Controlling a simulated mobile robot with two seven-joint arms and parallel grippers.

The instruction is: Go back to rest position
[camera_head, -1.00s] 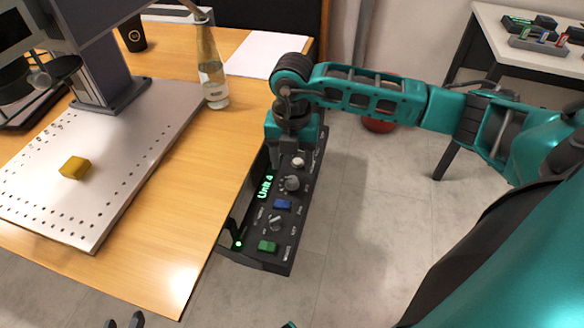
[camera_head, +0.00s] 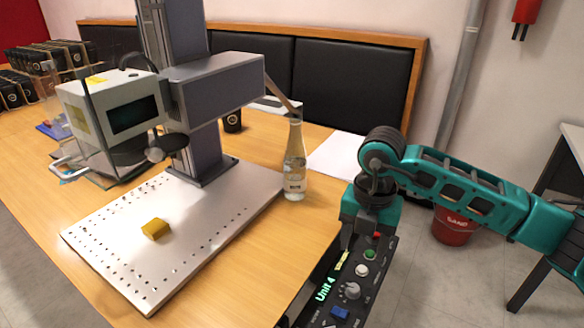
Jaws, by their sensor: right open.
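My right arm comes in from the right, and my right gripper (camera_head: 347,243) points down over the far end of the black control panel. It is open, and its fingers are partly hidden by the wrist and dark against the panel. The control panel (camera_head: 329,308) hangs at the table's right edge, with a green "Unit 4" label, knobs and coloured buttons. I cannot tell whether the fingertips touch it. The laser marker (camera_head: 200,85) stands on a perforated metal plate (camera_head: 211,246). A yellow block (camera_head: 155,229) rests on that plate. My left gripper is not in view.
A glass bottle (camera_head: 295,170) stands on the wooden table just left of my right gripper. White paper (camera_head: 336,155) and a black cup (camera_head: 232,121) lie farther back. A red bucket (camera_head: 452,226) is on the floor behind my right arm. Another table is at the right edge.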

